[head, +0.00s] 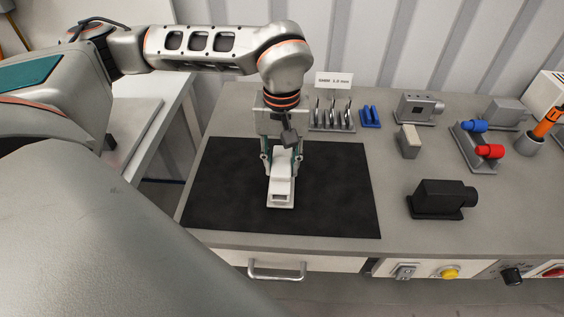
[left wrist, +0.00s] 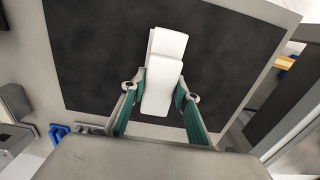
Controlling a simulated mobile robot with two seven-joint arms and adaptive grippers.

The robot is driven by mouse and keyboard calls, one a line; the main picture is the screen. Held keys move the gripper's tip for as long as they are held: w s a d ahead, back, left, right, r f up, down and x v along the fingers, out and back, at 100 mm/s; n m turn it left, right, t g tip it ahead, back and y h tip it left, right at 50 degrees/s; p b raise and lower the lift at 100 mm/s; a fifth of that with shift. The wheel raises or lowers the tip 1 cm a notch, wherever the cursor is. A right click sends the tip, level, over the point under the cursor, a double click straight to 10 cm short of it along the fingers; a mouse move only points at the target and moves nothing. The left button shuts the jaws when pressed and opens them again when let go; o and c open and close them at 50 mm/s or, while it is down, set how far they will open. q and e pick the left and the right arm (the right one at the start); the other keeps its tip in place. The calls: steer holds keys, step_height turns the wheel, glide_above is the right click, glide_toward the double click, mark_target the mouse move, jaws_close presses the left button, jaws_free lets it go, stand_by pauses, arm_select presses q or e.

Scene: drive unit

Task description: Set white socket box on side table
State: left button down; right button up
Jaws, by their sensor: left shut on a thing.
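The white socket box (head: 281,188) is over the black mat (head: 335,200) on the workbench in the head view. My left gripper (head: 282,160) comes down from above and is shut on the box near its rear end. In the left wrist view the white box (left wrist: 165,75) sits between the two green-sided fingers (left wrist: 160,95), with the dark mat behind it. I cannot tell whether the box touches the mat. The side table (head: 150,110) stands to the left of the workbench, partly hidden by my left arm. My right gripper is not in view.
A labelled rack (head: 332,115), blue holder (head: 370,116), grey device (head: 419,106) and beige block (head: 408,141) stand behind and right of the mat. A black motor-like unit (head: 440,199) and a fixture with red and blue parts (head: 476,145) are further right. A gap separates the workbench and side table.

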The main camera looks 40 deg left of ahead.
arm_select(q)
steer(key=c, duration=1.5)
jaws_free()
steer(key=shift+f, duration=0.1)
step_height(320, 180, up, 12)
steer(key=shift+r+p, duration=0.2)
steer(key=shift+p, duration=0.55)
